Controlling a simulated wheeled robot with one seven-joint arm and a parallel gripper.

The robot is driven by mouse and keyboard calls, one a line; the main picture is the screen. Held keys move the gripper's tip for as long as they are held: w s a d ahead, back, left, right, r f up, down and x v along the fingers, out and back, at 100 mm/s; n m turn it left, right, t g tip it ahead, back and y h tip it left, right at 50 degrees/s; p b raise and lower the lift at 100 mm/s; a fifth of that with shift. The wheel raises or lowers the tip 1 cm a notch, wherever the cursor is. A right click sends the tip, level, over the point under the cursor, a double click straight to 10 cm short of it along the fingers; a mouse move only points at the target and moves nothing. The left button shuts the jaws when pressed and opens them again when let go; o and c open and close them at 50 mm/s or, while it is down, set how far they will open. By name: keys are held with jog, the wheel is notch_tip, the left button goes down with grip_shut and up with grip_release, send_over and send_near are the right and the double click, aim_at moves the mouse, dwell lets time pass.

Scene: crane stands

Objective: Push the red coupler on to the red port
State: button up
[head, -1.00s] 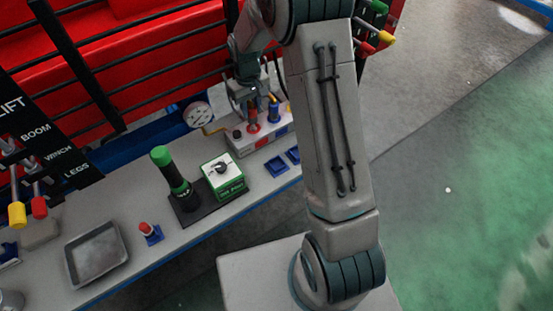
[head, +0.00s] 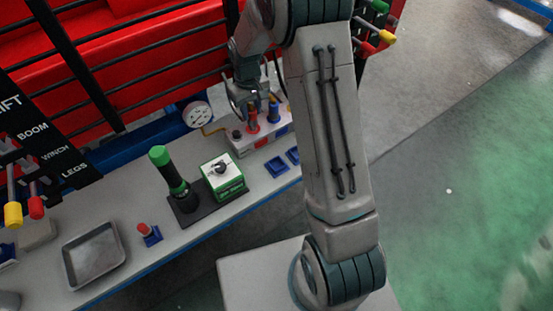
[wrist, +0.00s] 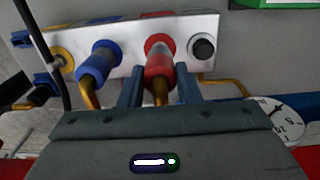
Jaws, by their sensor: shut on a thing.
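The red coupler (wrist: 158,67) is between the two fingers of my gripper (wrist: 158,88) in the wrist view, with a brass-coloured hose end behind it. My gripper is shut on it. Its front end is at the red port (wrist: 157,41) on the pale manifold block and lines up with it; I cannot tell whether it is fully seated. In the head view the red coupler (head: 253,121) stands at the block, with my gripper (head: 246,106) around its upper part, partly hidden by my arm.
A blue coupler (wrist: 98,64) sits left of the red one, beside a yellow port (wrist: 62,57). A dial gauge (head: 197,114) stands beside the block. The green-topped cylinder (head: 170,172) and a switch box (head: 223,176) are on the bench.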

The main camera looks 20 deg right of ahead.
aim_at(251, 105)
jog(key=shift+f+b, duration=0.55)
jog(key=shift+f, duration=0.25)
jog(key=o, duration=1.1)
jog(key=shift+r, duration=0.1)
jog(key=shift+r+p, duration=1.55)
jog(key=shift+r, duration=0.9)
